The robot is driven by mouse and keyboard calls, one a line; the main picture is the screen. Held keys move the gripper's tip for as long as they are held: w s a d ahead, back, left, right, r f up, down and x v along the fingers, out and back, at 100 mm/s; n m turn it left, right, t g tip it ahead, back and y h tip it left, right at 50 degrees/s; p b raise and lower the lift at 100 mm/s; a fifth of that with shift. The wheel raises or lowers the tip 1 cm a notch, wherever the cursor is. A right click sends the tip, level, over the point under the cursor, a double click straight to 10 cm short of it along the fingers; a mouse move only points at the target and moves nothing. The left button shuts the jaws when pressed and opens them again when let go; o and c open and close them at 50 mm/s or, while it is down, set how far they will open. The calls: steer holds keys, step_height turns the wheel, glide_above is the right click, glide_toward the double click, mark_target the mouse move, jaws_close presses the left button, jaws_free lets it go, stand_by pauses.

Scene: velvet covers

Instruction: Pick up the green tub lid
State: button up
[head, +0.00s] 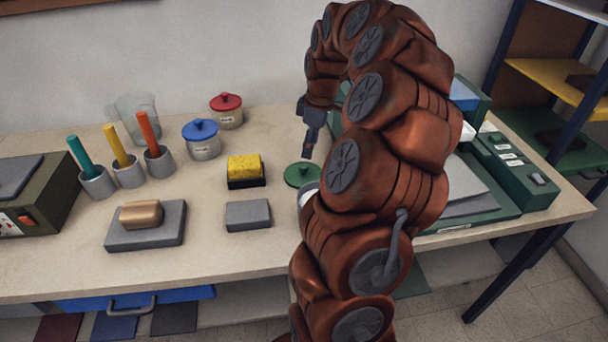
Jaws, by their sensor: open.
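Blue-lidded (202,139) and red-lidded (227,111) jars stand back left. A yellow sponge (245,167) and a grey block (248,215) lie left of the lid. Cups with coloured sticks (129,172) stand farther left. A green machine (515,170) stands right. Bare table (225,255) shows in front.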

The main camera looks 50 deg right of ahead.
mark_target(304, 166)
steer(key=shift+w+a+f, duration=0.15)
steer(key=shift+f, duration=1.2)
steer(key=f, duration=0.1)
steer(key=f+p, duration=0.1)
steer(key=a+f+p, duration=0.1)
steer(key=shift+w+a+f, duration=0.1)
steer(key=shift+w+f, duration=0.15)
steer(key=shift+f, duration=0.15)
steer(key=shift+w+f, duration=0.1)
steer(key=shift+f, duration=0.4)
steer(key=c, duration=1)
steer(key=shift+c, duration=0.2)
